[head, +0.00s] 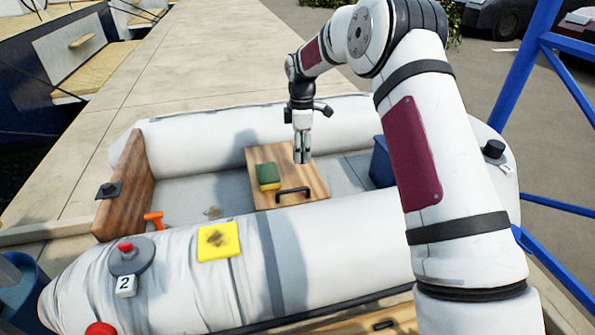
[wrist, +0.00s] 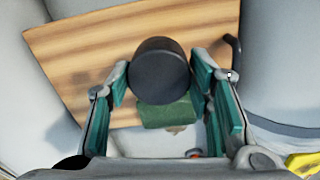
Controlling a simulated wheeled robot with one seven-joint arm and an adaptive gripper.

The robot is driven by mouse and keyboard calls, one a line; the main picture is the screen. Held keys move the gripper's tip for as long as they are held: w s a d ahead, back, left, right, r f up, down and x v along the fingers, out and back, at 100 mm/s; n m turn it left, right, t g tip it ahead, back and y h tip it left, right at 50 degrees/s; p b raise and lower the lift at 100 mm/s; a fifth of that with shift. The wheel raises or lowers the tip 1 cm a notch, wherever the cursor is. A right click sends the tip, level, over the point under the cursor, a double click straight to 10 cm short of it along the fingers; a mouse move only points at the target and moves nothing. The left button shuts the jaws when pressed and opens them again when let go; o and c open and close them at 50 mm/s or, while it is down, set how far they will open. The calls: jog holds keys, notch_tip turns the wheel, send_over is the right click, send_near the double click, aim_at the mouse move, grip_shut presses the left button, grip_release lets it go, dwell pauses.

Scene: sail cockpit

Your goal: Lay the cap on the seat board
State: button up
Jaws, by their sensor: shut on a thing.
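My gripper (head: 302,157) is above the wooden seat board (head: 314,184) of the inflatable boat. In the wrist view, my gripper (wrist: 160,82) is shut on a dark round cap (wrist: 159,66), which sits between the teal finger pads. The cap is seen from above over the seat board (wrist: 95,62), and the gap between them is hard to judge. In the head view the cap cannot be made out between the fingers.
A green and yellow sponge (head: 268,176) lies on the board beside a black handle (head: 293,192). A yellow cloth (head: 218,241) and a grey disc with red knob (head: 130,255) are on the near tube. A blue box (head: 381,162) stands right of the board.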

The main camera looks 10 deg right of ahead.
aim_at(301, 175)
jog(key=shift+f+b, duration=0.6)
jog(key=shift+f, duration=2.55)
jog(key=shift+f, duration=0.1)
jog(key=o, duration=1.2)
